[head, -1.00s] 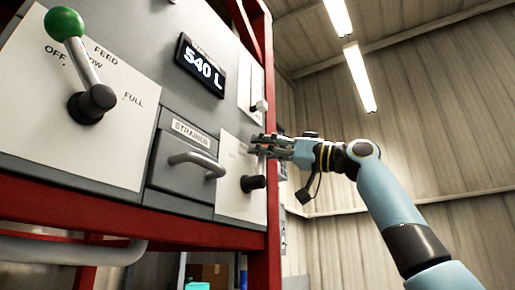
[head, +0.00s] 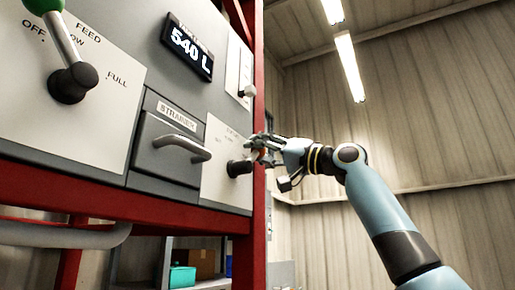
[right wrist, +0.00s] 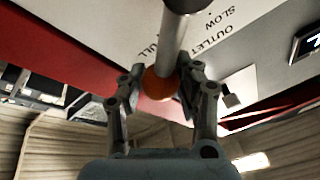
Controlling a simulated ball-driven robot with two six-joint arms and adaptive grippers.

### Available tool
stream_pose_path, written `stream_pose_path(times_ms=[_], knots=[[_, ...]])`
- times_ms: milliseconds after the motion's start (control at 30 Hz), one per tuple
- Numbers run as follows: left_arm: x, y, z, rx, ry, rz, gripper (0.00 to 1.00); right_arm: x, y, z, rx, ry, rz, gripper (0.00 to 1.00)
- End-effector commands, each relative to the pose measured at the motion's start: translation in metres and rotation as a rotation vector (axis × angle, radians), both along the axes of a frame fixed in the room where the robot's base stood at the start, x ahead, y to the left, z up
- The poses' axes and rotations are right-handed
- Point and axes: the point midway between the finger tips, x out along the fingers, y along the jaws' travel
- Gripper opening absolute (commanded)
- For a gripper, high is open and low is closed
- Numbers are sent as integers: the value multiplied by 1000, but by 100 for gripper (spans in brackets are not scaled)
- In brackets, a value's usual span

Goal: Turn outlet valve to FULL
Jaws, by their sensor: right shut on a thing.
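The outlet valve is a lever with a dark hub (head: 239,168) on a white plate (head: 215,185) at the right end of the tank front. In the right wrist view its grey rod (right wrist: 176,45) ends in an orange knob (right wrist: 160,84). The plate there reads OUTLET, SLOW and FULL, with the rod between SLOW and FULL. My right gripper (right wrist: 160,88) is shut on the orange knob, one finger on each side. In the head view the right gripper (head: 262,148) partly hides the knob. My left gripper is not in view.
A feed lever with a green knob (head: 42,5) is at the left. A strainer drawer (head: 165,150) with a protruding handle (head: 185,145) sits beside the outlet plate. The display (head: 188,46) reads 540 L. A red post (head: 252,220) stands close to my right gripper.

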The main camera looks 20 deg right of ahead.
Motion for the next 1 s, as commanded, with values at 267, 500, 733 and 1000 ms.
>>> stream_pose_path(times_ms=[267,500,733,1000], knots=[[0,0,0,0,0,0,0,2,0,-4,4,13,2,0],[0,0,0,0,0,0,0,2,0,-4,4,12,3,47],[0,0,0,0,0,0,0,1,0,-2,4,8,1,58],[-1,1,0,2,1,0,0,-8,-8,-7,2,7,-2,58]])
